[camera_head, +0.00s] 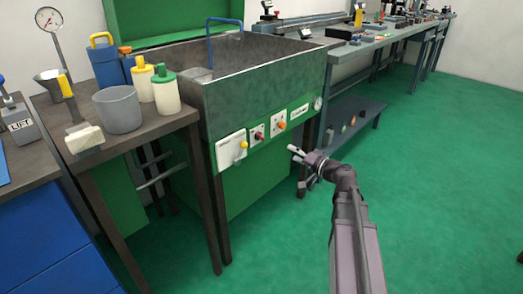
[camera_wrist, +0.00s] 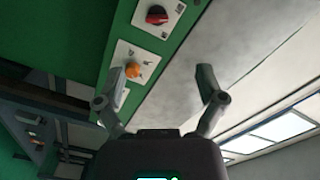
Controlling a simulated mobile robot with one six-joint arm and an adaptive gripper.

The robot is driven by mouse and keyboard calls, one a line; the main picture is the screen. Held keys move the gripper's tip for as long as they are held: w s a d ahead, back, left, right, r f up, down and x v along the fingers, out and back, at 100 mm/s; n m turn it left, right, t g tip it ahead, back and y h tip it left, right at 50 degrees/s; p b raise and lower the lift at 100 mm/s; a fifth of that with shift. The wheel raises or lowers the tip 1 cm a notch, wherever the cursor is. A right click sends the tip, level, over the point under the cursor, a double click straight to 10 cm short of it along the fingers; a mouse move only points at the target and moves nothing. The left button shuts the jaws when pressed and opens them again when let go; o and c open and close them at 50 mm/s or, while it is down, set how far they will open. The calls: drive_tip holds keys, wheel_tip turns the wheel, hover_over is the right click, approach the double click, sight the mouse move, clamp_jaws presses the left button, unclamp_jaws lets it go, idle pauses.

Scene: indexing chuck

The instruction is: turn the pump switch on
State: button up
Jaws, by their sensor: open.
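A row of controls sits on the green front strip below the grey sink. A white plate with a yellow knob (camera_head: 242,146) is at the left, then a red knob (camera_head: 258,136), then an orange knob (camera_head: 281,125). I cannot read which one is the pump switch. The wrist view shows the red knob (camera_wrist: 156,15) at the top and the orange knob (camera_wrist: 132,70) beside the left fingertip. My gripper (camera_head: 303,166) is open and empty, in front of the panel, right of and below the orange knob. In the wrist view my gripper (camera_wrist: 160,72) has its fingers spread wide.
The grey sink (camera_head: 260,87) stands above the panel. A label plate (camera_head: 299,111) and a round gauge (camera_head: 318,103) are farther right. A side table with a grey pot (camera_head: 118,108) and bottles is at the left. The green floor (camera_head: 430,180) at the right is clear.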

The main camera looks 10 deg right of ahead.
sight(263, 139)
drive_tip(key=shift+w+d+f, duration=0.1)
drive_tip(key=shift+d+f, duration=0.15)
drive_tip(key=shift+d, duration=0.05)
drive_tip(key=shift+w+a, duration=0.1)
drive_tip(key=x, duration=1.3)
drive_tip(key=shift+w+r, duration=0.1)
drive_tip(key=shift+w, duration=0.25)
